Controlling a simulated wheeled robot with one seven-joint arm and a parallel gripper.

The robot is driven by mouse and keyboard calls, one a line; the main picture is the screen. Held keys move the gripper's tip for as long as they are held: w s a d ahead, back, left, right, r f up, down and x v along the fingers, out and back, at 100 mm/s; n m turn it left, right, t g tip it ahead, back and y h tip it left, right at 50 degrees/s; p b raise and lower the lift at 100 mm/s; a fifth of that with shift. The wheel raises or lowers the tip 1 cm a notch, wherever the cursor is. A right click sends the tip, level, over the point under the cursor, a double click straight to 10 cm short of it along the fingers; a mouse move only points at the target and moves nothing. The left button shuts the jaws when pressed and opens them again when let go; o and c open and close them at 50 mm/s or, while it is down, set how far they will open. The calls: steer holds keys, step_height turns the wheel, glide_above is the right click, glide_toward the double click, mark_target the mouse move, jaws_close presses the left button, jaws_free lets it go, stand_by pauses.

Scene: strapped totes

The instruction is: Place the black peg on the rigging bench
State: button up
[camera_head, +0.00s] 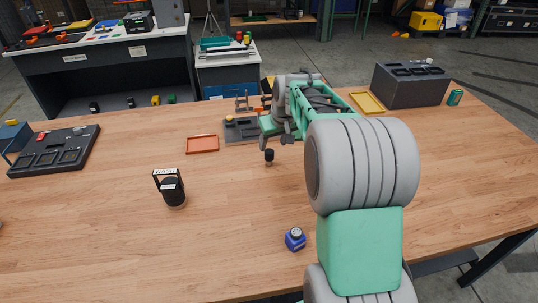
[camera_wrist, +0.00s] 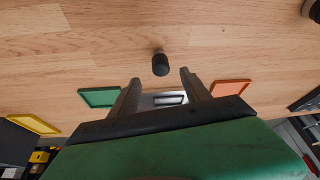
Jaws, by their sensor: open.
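A small black peg (camera_head: 269,156) stands on the wooden bench top (camera_head: 235,225), near the middle. The peg also shows in the wrist view (camera_wrist: 160,64), just beyond my fingertips and between their lines. My gripper (camera_wrist: 160,75) is open, with its two dark fingers apart and nothing between them. In the head view my arm reaches over the bench from the right, and its wrist is just behind and above the peg. No label marks the wooden bench as the rigging bench.
An orange tray (camera_head: 202,144), a grey slotted fixture (camera_head: 243,136) and a yellow tray (camera_head: 367,102) lie behind. A black labelled canister (camera_head: 173,191) stands left, a blue object (camera_head: 295,239) in front. A green tray (camera_wrist: 98,97) shows in the wrist view.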

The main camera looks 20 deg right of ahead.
mark_target(270, 151)
steer(key=p+x, duration=0.1)
steer(key=x, duration=0.6)
steer(key=shift+w+a+f, duration=0.1)
steer(key=shift+w+f, duration=0.05)
jaws_close()
stand_by(0.3)
